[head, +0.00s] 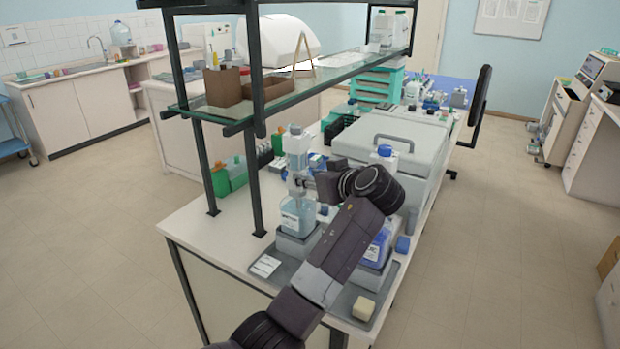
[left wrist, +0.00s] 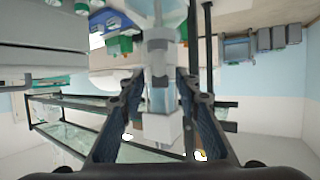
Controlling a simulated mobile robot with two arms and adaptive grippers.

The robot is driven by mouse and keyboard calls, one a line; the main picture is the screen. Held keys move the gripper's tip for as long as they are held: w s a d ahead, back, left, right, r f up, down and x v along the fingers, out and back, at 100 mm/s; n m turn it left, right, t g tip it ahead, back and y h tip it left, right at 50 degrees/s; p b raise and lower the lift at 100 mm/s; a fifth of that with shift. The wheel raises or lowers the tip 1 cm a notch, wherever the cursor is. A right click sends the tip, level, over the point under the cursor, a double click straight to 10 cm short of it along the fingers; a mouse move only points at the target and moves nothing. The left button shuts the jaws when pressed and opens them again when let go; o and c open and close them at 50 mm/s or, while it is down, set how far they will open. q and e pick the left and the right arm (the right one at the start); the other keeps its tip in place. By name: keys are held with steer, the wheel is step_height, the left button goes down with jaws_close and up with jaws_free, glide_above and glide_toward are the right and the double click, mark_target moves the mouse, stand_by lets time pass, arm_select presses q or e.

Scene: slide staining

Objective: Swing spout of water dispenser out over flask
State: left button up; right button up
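The water dispenser (head: 297,150) is a white and clear unit on top of a bottle (head: 297,216) of pale blue liquid, standing on a grey block. In the left wrist view the dispenser (left wrist: 158,75) appears upside down between my fingers. My left gripper (head: 318,187) is at the dispenser's neck, at its right side. Its fingers (left wrist: 160,82) are apart on both sides of the dispenser, with narrow gaps visible. The spout is not clearly seen. A bottle of deep blue liquid (head: 378,248) stands right, partly behind my arm; I cannot make out a separate flask. My right gripper is not in view.
A shelf (head: 330,75) on dark posts rises behind and left of the dispenser. A large grey lidded box (head: 400,140) stands to the right. Green bottles (head: 228,176) stand behind left. A grey tray (head: 285,275) lies under the bottles, with a pale block (head: 363,308) at its front.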

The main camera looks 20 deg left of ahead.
arm_select(q)
steer(key=v, duration=1.2)
steer(key=shift+f, duration=0.1)
steer(key=shift+c, duration=0.2)
